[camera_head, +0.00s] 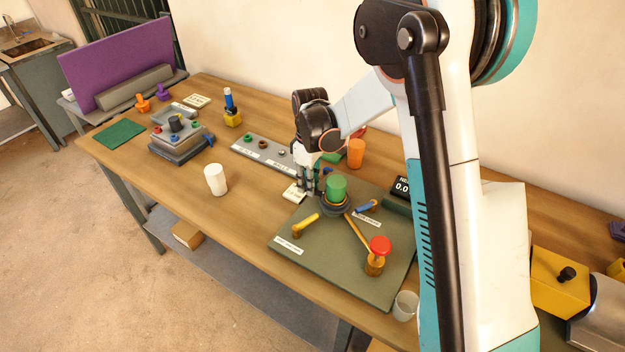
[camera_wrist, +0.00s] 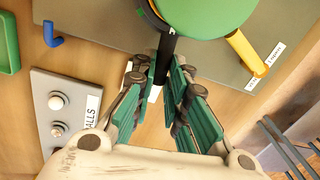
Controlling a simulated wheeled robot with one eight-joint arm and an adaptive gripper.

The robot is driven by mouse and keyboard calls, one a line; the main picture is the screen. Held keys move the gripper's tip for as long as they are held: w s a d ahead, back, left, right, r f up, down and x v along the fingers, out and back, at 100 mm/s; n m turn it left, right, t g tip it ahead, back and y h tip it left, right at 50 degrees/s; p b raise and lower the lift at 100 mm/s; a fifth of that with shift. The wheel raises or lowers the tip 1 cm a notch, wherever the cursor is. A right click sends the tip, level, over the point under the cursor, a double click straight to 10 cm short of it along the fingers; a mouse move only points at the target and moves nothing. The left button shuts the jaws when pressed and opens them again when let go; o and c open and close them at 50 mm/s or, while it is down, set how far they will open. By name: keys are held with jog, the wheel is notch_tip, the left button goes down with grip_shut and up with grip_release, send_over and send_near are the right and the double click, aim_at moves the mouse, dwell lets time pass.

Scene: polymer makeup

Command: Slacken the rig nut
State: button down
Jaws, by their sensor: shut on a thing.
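The rig is a grey-green board (camera_head: 345,270) on the bench, with a green cylinder (camera_head: 337,187) standing upright on a dark round collar (camera_head: 334,208). I take the collar to be the nut, though its shape is partly hidden. The green cylinder also shows at the top of the wrist view (camera_wrist: 212,14). A black bar (camera_wrist: 166,58) sticks out from beneath it. My gripper (camera_head: 312,190) is left of the cylinder, pointing down. In the wrist view its teal fingers (camera_wrist: 161,76) close around the black bar, whose contact is partly hidden.
A yellow handle (camera_head: 305,224), a blue handle (camera_head: 367,206) and a lever with a red knob (camera_head: 380,246) surround the collar. An orange cup (camera_head: 356,153) stands behind. A white cup (camera_head: 215,180) and a grey strip with knobs (camera_head: 262,151) lie left.

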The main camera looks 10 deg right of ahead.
jog(key=shift+s+a+n, duration=0.3)
jog(key=shift+s+n, duration=0.2)
jog(key=shift+n, duration=0.25)
jog(key=shift+s+a+n, duration=0.25)
jog(key=shift+s+n, duration=0.2)
jog(key=shift+n, duration=0.3)
jog(key=c, duration=1.6)
grip_release()
jog(key=r, duration=1.2)
jog(key=shift+w+d, duration=0.15)
jog(key=shift+w, duration=0.2)
